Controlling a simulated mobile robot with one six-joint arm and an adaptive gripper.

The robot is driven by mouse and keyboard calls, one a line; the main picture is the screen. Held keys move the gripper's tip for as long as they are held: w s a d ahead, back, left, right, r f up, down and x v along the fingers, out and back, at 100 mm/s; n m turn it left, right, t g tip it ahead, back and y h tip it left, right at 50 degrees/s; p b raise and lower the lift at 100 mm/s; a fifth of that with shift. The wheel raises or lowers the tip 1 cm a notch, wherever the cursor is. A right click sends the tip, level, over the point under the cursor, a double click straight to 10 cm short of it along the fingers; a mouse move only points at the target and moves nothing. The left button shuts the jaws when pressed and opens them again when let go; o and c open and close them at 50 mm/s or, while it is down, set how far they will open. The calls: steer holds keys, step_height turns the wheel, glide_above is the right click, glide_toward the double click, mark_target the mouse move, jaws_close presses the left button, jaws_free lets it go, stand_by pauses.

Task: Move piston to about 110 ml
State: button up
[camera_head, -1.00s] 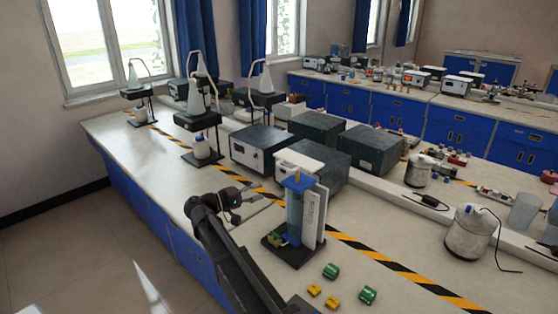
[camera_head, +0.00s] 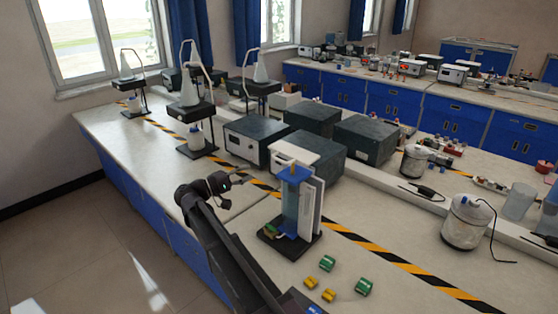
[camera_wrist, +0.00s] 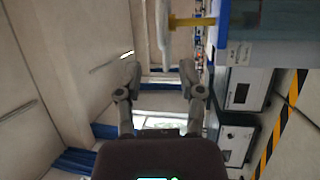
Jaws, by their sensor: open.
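The piston apparatus stands upright on a black base on the bench. It has a blue transparent cylinder (camera_head: 293,208), a blue top, and a white panel beside it. The piston's yellow rod (camera_head: 293,169) shows short above the blue top; scale marks are too small to read. In the wrist view, which lies turned sideways, the yellow rod (camera_wrist: 192,21) runs from the blue frame to a pale plate (camera_wrist: 164,30). My gripper (camera_head: 228,182) is open and empty, left of the cylinder and apart from it. Its two spread fingers show in the wrist view (camera_wrist: 160,72), with the pale plate beyond them.
Green blocks (camera_head: 327,263) and yellow blocks (camera_head: 311,282) lie in front of the apparatus. Dark instrument boxes (camera_head: 312,118) stand behind it. Stands with flasks (camera_head: 190,118) are at the back left. A white jar (camera_head: 467,222) is at right. Bare bench lies left of the apparatus.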

mark_target(279, 159)
steer(key=p+x, duration=0.1)
steer(key=x, duration=1)
steer(key=shift+w+d+p, duration=0.2)
steer(key=shift+d+p, duration=0.1)
steer(key=shift+p, duration=0.05)
jaws_close()
